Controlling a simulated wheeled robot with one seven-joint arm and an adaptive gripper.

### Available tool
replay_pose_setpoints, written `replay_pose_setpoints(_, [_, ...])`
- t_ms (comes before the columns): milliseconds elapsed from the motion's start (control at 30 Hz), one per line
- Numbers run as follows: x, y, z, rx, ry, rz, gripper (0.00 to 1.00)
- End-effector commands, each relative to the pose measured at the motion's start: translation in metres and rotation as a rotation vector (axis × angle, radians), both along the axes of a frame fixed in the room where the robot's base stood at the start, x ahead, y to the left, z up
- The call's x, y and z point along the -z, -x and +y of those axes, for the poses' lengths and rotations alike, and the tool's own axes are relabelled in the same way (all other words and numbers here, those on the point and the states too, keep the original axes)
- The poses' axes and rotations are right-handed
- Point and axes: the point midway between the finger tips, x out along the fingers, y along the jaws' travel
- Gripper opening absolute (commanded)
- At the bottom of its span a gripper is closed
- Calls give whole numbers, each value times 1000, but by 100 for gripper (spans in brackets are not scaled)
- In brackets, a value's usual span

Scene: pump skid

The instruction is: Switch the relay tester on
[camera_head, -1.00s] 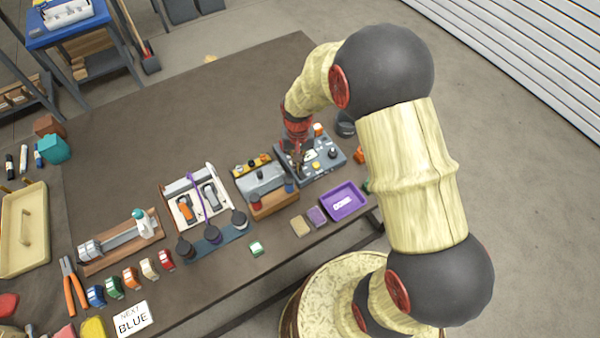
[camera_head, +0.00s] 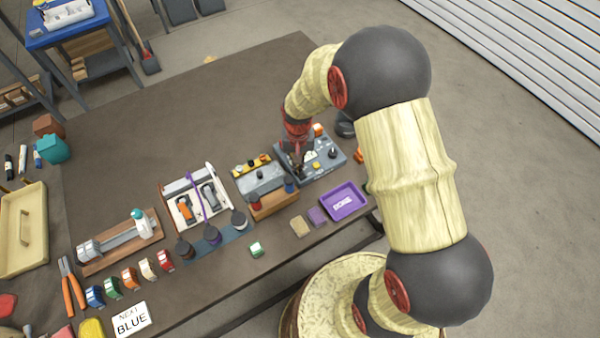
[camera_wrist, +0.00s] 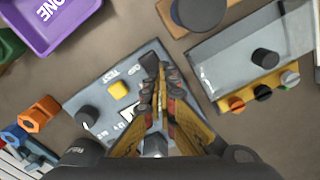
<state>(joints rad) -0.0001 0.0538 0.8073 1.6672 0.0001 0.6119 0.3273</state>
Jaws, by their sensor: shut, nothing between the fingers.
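The relay tester (camera_head: 326,168) is a blue-grey box near the right end of the bench. In the wrist view its panel (camera_wrist: 97,92) shows a black knob (camera_wrist: 88,115), a yellow button (camera_wrist: 117,89) and a "TEST" label. My gripper (camera_head: 299,165) points down over the tester's left part. In the wrist view its fingertips (camera_wrist: 155,66) are together with nothing between them, over the panel's edge beside the yellow button. The fingers hide part of the panel, including any switch under them. I cannot tell whether they touch it.
A grey box with a clear cover (camera_wrist: 235,60) and coloured terminals stands beside the tester. A purple tray (camera_head: 344,203) lies in front of it, and orange nut-like parts (camera_wrist: 38,114) lie close by. The bench behind (camera_head: 220,110) is clear.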

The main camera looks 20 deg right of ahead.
Motion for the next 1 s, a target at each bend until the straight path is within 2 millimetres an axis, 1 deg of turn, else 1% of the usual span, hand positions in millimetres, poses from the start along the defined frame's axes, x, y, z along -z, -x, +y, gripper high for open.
replay_pose_setpoints(167, [-7,1,0,0,0,2,0])
replay_pose_setpoints(1000, [-68,1,0,0,1,1,0])
